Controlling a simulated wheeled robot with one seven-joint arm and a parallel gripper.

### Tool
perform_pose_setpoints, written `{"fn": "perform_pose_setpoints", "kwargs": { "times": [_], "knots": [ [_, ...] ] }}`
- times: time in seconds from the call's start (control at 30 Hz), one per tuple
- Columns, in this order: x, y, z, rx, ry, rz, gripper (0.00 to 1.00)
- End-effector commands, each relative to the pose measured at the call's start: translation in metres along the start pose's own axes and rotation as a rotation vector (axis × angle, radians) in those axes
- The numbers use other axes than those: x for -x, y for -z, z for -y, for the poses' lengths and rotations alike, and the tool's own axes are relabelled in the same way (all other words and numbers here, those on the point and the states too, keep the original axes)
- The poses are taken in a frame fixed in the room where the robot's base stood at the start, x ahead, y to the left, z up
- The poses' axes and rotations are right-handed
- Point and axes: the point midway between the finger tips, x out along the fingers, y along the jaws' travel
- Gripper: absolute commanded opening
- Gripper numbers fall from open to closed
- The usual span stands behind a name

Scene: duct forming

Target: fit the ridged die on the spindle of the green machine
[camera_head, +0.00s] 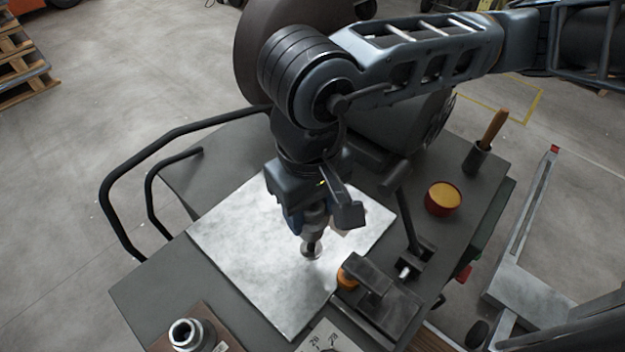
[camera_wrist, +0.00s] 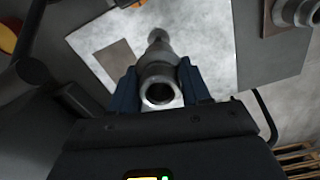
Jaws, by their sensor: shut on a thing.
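My gripper (camera_head: 314,222) is shut on a grey metal die (camera_head: 311,249), held above a pale metal sheet. In the wrist view the blue fingers of my gripper (camera_wrist: 157,82) grip the die (camera_wrist: 160,90) from both sides. Its round open bore faces the camera, and a narrower neck with a rounded end points away. Ridges on it are not clear. A second grey hollow die (camera_head: 190,335) stands on a brown pad at the lower left; it also shows in the wrist view (camera_wrist: 300,12). I cannot make out a green machine or its spindle clearly.
The pale sheet (camera_head: 240,235) covers the middle of the dark table (camera_head: 150,300). A dark clamp-like block (camera_head: 375,290) with an orange part stands right of the die. A red bowl (camera_head: 443,198) and a wooden-handled tool (camera_head: 492,130) stand at the right. Black rails (camera_head: 150,160) edge the left.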

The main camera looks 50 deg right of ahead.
Motion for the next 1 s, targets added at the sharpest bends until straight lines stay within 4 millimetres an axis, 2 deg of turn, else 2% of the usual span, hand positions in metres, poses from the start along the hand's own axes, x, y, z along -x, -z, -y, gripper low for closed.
{"fn": "perform_pose_setpoints", "kwargs": {
  "times": [0.37, 1.0],
  "knots": [
    [-0.01, -0.003, 0.003, 0.034, 0.002, -0.001, 0.0],
    [-0.056, -0.002, 0.003, 0.034, 0.001, -0.003, 0.0]
  ]
}}
